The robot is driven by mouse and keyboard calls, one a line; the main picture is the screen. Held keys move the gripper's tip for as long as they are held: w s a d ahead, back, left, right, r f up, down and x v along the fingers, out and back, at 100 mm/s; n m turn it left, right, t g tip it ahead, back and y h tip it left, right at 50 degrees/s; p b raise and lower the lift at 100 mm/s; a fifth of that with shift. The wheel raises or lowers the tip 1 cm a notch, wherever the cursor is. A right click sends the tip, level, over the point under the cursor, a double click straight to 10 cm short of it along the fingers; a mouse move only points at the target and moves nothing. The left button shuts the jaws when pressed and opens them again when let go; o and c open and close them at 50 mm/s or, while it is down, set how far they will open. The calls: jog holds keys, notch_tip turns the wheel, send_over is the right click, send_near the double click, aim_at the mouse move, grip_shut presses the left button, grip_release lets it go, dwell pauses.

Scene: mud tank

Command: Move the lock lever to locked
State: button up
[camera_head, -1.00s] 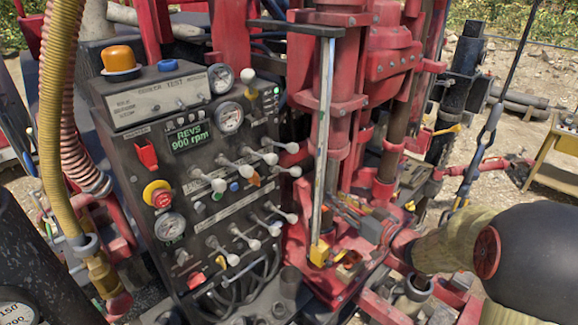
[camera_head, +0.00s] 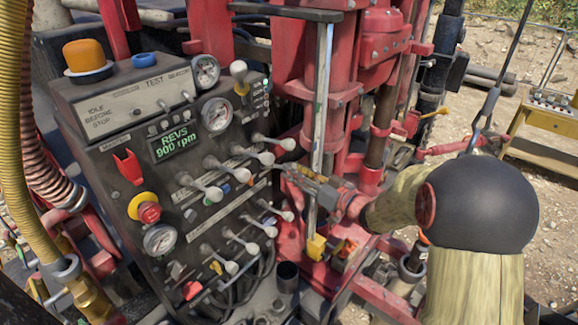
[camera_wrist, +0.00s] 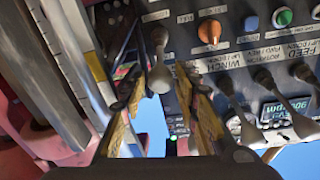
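The dark control panel (camera_head: 150,130) carries rows of levers with pale knobs. No readable label in either view says which one is the lock lever. My gripper (camera_head: 287,172) reaches in from the right at the panel's right edge, near the lever with a pale knob (camera_head: 288,144). In the wrist view my gripper (camera_wrist: 163,82) is open. A lever with a grey knob (camera_wrist: 159,80) shows between its yellow-brown fingers; contact cannot be told. The labels WINCH, ROTATION and FEED stand beside neighbouring levers (camera_wrist: 230,90).
A red emergency-style button (camera_head: 149,212) and a green display reading 900 rpm (camera_head: 180,142) are on the panel. A red mast with a pale upright bar (camera_head: 322,110) stands close right of the panel. Yellow and ribbed hoses (camera_head: 15,150) hang at the left.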

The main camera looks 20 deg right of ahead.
aim_at(280, 167)
jog(key=shift+x, duration=1.4)
jog(key=shift+c, duration=0.8)
grip_shut()
